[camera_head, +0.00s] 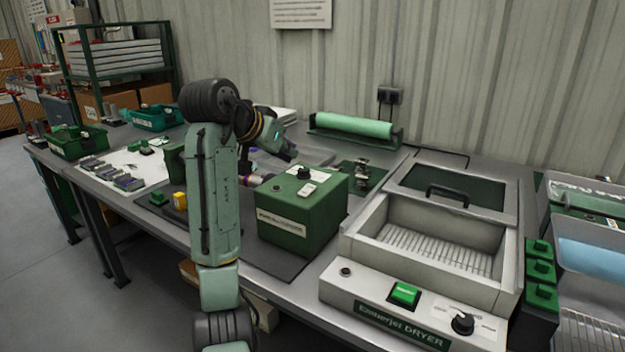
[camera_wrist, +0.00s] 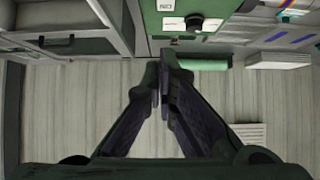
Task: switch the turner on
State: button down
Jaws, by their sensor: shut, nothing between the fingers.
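The turner appears to be the green box (camera_head: 300,218) on the dark mat in the middle of the bench, with a purple-banded piece at its left side. Its top carries a black knob (camera_head: 304,173) and a small white switch plate (camera_head: 308,189). My gripper (camera_head: 290,154) is shut and empty, above and behind the box. In the wrist view the closed fingers (camera_wrist: 162,85) point toward the green box (camera_wrist: 150,18) at the top edge. The knob (camera_wrist: 194,21) and part of a lettered white plate (camera_wrist: 166,5) show there. The switch position is too small to tell.
The grey dryer (camera_head: 435,255), with its own green switch (camera_head: 404,294) and knob (camera_head: 463,324), stands close to the right. A green roll (camera_head: 353,125) lies behind, by the wall. A white sheet (camera_head: 125,172) and green trays (camera_head: 78,142) occupy the left bench.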

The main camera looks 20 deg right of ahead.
jog(key=p, duration=0.3)
send_over(310, 190)
jog(key=f, duration=0.5)
jog(key=shift+s+a+f, duration=0.25)
jog(key=shift+f, duration=0.15)
jog(key=f, duration=0.3)
jog(key=shift+w+d+f, duration=0.1)
jog(key=shift+w+f, duration=0.1)
jog(key=shift+f+p, duration=0.3)
jog(key=shift+f, duration=0.1)
jog(key=shift+d, duration=0.1)
